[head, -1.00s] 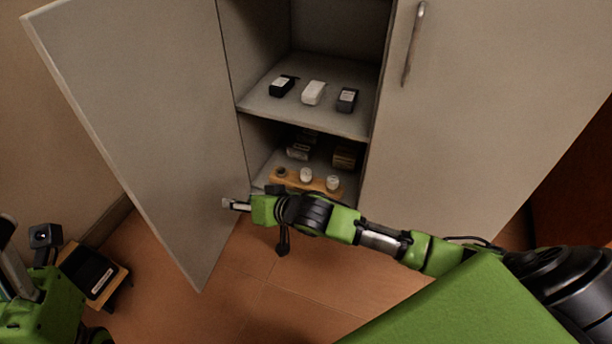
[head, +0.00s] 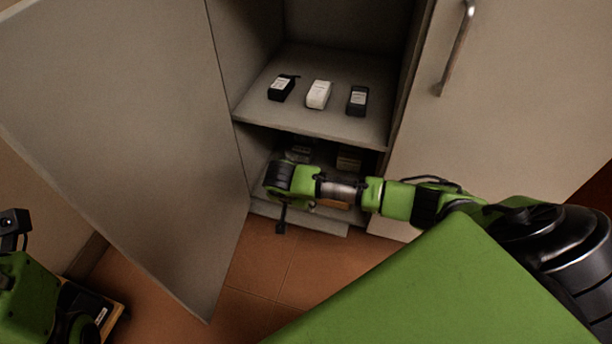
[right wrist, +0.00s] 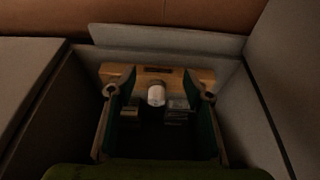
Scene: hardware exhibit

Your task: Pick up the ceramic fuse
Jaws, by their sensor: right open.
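In the right wrist view a white cylinder, which looks like the ceramic fuse (right wrist: 156,95), stands upright at a wooden holder (right wrist: 145,77) on the lower shelf. My right gripper (right wrist: 158,104) is open, with one finger on each side of the cylinder in the picture. No contact shows, and I cannot tell the depth between them. In the head view my right arm covers the cylinder and most of the holder, and the gripper's fingers are hidden. My left arm shows at the lower left edge of the head view, but its fingers are out of the picture.
The upper shelf (head: 300,115) carries a black box (head: 281,88), a white box (head: 318,94) and a dark box (head: 357,100). Small boxes stand deeper on the lower shelf. The open door (head: 130,130) bounds the left side; the closed door (head: 490,130) is right.

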